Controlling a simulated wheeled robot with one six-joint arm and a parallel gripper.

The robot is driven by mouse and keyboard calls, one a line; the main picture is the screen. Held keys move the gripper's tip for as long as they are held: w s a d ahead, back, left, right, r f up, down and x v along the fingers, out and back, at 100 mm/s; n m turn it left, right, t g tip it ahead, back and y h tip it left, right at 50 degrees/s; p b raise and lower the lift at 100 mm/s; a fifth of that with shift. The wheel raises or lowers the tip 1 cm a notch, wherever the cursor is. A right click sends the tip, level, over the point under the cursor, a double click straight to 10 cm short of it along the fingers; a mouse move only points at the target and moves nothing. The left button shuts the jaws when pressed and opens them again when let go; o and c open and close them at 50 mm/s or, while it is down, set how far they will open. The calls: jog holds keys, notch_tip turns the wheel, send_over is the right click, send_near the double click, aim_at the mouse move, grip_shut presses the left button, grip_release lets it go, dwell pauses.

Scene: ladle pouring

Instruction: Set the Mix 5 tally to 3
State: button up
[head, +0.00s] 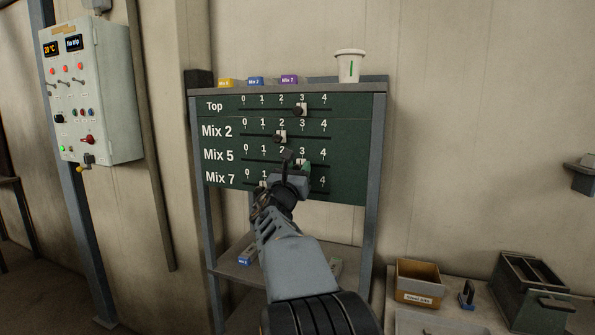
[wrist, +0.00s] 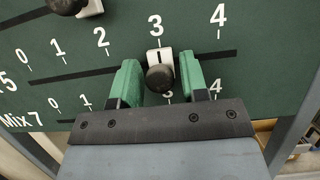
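The green tally board (head: 222,108) has rows Top, Mix 2, Mix 5 and Mix 7, each with a slot numbered 0 to 4. In the wrist view, the Mix 5 slider (wrist: 154,57), a white block with a round dark knob (wrist: 160,79), stands under the 3. My gripper (wrist: 159,84) has its green fingers on either side of this knob, with a visible gap on both sides. In the head view my gripper (head: 296,166) is at the board and partly covers the Mix 5 and Mix 7 rows.
The Top slider (head: 301,109) is at 3 and the Mix 2 slider (head: 281,136) at 2. The Mix 7 slider (head: 263,183) is near 1, partly hidden. A white cup (head: 350,67) and coloured blocks (head: 256,81) stand on the ledge above. A control box (head: 113,95) hangs left.

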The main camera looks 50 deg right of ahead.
jog(key=shift+o, duration=1)
jog(key=shift+d, duration=0.1)
jog(key=shift+s, duration=0.1)
jog(key=shift+f, duration=0.15)
jog(key=b+v, duration=0.4)
jog(key=v, duration=0.9)
jog(key=shift+s+a, duration=0.15)
jog(key=shift+a, duration=0.25)
